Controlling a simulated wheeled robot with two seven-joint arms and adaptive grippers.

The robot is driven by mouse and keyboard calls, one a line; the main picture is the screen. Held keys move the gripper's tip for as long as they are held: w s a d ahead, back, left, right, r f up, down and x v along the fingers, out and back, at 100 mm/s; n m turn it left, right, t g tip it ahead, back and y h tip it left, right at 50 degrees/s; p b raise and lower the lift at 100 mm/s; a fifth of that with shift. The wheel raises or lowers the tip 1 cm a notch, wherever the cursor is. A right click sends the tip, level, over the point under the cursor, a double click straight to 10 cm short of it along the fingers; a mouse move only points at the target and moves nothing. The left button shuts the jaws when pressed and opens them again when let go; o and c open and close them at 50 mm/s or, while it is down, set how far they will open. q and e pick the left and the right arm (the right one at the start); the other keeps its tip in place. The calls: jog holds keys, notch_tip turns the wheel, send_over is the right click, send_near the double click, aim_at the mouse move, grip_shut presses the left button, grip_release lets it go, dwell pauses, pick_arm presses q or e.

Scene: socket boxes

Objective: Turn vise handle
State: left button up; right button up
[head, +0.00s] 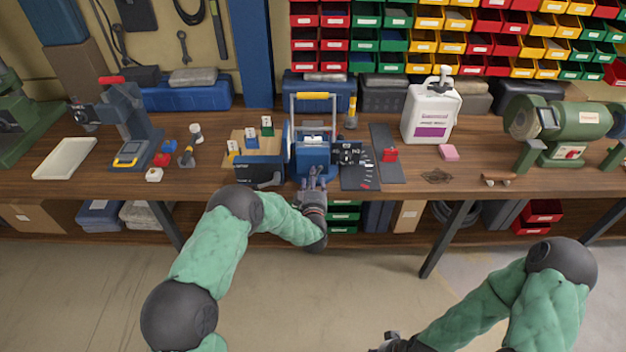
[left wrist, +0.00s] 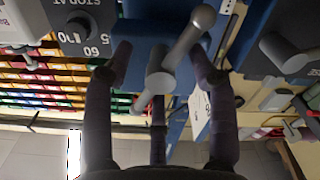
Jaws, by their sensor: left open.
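The blue vise (head: 312,158) stands at the front edge of the workbench. In the left wrist view its grey handle (left wrist: 183,47) is a slanted bar with a ball end, crossing a round hub on the blue body (left wrist: 143,32). My left gripper (head: 314,182) is at the front of the vise. In the left wrist view its dark fingers (left wrist: 160,70) are open and spread around the handle, with no clear grip on it. The head view does not show the handle clearly. My right gripper (head: 390,342) is at the bottom edge, partly cut off, away from the bench.
A dial plate (head: 360,178) lies right of the vise, and a blue-sided holder (head: 258,170) stands left of it. A white jug (head: 432,112) and a green grinder (head: 565,130) are farther right. A white tray (head: 65,158) lies at left. The floor in front is clear.

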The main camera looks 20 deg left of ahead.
pick_arm(q)
jog(key=shift+w+a, duration=0.15)
jog(key=shift+w, duration=0.5)
grip_shut()
jog(key=shift+s+m, duration=0.1)
jog(key=shift+m, duration=0.2)
